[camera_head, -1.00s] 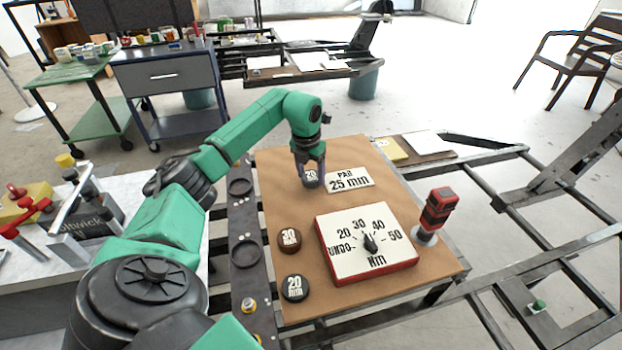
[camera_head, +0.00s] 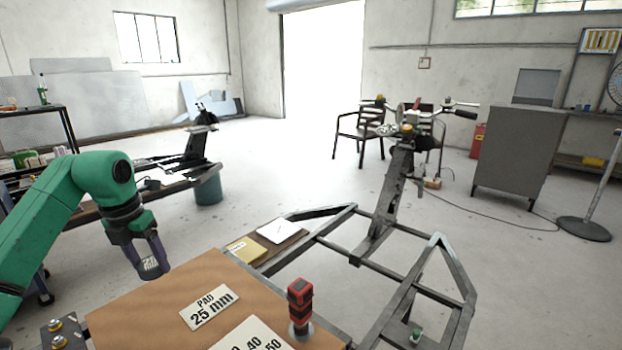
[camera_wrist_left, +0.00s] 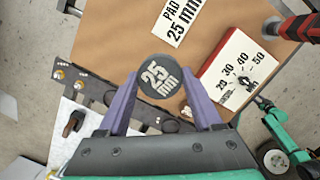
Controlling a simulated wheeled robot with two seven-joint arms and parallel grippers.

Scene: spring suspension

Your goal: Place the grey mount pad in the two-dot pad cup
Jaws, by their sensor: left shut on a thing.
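The grey mount pad (camera_wrist_left: 160,76), a round dark disc marked 25 mm, is held between the purple fingers of my left gripper (camera_wrist_left: 160,88). In the head view the pad (camera_head: 150,266) shows at the tips of my left gripper (camera_head: 152,258), raised near the board's far left edge. A dark rail (camera_wrist_left: 98,92) with yellow-topped bolts runs along the board's left side. My gripper hides part of it, and I cannot make out the two-dot pad cup.
The brown board (camera_head: 150,305) carries a PAD 25 mm card (camera_head: 209,306), a red-edged torque dial (camera_wrist_left: 236,72) and a red and black tool (camera_head: 300,305). A metal frame (camera_head: 350,245) stands to the right. Open floor lies behind.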

